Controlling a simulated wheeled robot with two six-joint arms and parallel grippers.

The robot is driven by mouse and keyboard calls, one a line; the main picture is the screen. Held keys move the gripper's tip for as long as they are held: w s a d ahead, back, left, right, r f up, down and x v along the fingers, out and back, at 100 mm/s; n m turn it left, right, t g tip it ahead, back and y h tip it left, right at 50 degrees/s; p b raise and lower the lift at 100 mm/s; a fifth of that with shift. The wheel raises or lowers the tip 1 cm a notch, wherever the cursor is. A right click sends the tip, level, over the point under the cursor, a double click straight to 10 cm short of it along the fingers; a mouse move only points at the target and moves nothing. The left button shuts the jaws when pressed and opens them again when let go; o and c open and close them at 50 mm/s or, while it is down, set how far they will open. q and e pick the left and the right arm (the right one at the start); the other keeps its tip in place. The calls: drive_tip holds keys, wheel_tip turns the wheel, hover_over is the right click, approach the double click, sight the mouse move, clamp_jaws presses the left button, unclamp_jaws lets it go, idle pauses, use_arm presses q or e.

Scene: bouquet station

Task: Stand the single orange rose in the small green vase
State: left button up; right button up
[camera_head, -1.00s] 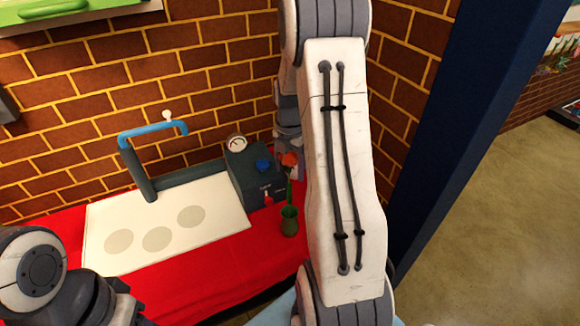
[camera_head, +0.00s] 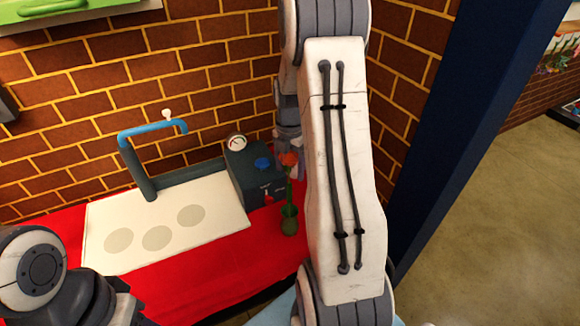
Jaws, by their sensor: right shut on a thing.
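The orange rose (camera_head: 289,158) is upright, its green stem running down to the small green vase (camera_head: 289,222). The stem's lower end appears to be inside the vase mouth. The vase stands on the red cloth, right of the dark machine. My right gripper (camera_head: 291,143) is at the rose's head, partly hidden by my right arm, and is shut on the rose. My left arm shows at the lower left; its gripper's fingers cannot be made out.
A dark machine (camera_head: 250,170) with a gauge and blue knob stands just left of the vase. A white board (camera_head: 165,225) with grey circles and a blue-handled bar (camera_head: 150,130) lie further left. A brick wall is close behind. The red cloth (camera_head: 200,285) is clear in front.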

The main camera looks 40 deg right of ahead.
drive_tip(key=shift+f, duration=0.3)
drive_tip(key=o, duration=1.2)
drive_tip(key=shift+o, duration=0.2)
drive_tip(key=shift+r, duration=0.1)
wheel_tip(320, 180, up, 10)
drive_tip(key=shift+r+b, duration=0.15)
drive_tip(key=shift+b, duration=0.7)
drive_tip(key=s+a+m, duration=0.2)
drive_tip(key=a+m, duration=0.1)
drive_tip(key=a, duration=0.8)
drive_tip(key=s+a+m, duration=0.2)
drive_tip(key=a+m, duration=0.1)
drive_tip(key=a, duration=0.9)
drive_tip(key=s+a+f+m, duration=0.1)
drive_tip(key=s+a+m, duration=0.3)
drive_tip(key=s, duration=0.4)
drive_tip(key=s+a+f+m+y, duration=0.1)
drive_tip(key=s+a+m, duration=0.3)
drive_tip(key=s+a, duration=0.3)
drive_tip(key=shift+s, duration=1.15)
